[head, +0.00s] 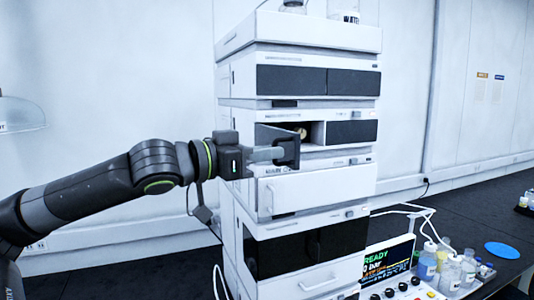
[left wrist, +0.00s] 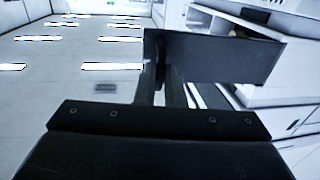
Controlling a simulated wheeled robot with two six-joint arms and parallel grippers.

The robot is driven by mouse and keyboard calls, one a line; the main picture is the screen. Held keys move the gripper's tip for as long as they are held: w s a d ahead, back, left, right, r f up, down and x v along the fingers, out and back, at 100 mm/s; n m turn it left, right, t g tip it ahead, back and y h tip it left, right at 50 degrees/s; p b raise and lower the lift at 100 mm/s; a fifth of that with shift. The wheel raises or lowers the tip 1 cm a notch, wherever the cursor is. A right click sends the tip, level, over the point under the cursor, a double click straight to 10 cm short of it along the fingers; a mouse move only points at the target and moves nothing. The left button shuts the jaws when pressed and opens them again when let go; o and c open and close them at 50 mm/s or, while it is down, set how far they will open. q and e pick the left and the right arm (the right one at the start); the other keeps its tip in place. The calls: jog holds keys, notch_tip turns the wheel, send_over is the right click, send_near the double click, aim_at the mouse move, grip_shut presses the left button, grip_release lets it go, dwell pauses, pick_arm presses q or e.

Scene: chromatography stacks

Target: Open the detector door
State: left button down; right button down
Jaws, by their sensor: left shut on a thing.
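The stack of white chromatography modules (head: 233,140) stands in the middle of the head view. The detector door (head: 275,135) is a dark panel on the left half of a middle module, swung out from the front. Part of the opening behind it shows, with a small round brassy part (head: 303,130) inside. My left gripper (head: 284,152) is shut on the door's edge. In the left wrist view the dark door panel (left wrist: 225,60) stands out, with my left gripper's fingers (left wrist: 162,85) at its left end. My right gripper is not in view.
A dark right-hand panel (head: 352,132) closes the other half of that module. A white drawer front (head: 318,190) lies below. Left of the stack is open.

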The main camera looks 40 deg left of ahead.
pick_arm(q)
jog(key=shift+s+a+r, duration=0.25)
jog(key=shift+a+r, duration=0.1)
jog(key=shift+a, duration=0.4)
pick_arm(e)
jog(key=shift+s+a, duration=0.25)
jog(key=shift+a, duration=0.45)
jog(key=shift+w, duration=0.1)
pick_arm(q)
jog(key=c, duration=1.8)
grip_release()
jog(key=shift+w, duration=0.1)
jog(key=shift+o, duration=1.1)
jog(key=shift+w+a+f, duration=0.1)
jog(key=shift+a+f, duration=0.05)
jog(key=shift+a, duration=0.05)
jog(key=shift+o, duration=0.2)
jog(key=shift+w+a+f, duration=0.1)
jog(key=shift+a+f, duration=0.05)
jog(key=shift+a, duration=0.05)
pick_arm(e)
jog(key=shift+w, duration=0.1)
pick_arm(q)
jog(key=shift+d+f, duration=0.1)
jog(key=shift+d, duration=0.05)
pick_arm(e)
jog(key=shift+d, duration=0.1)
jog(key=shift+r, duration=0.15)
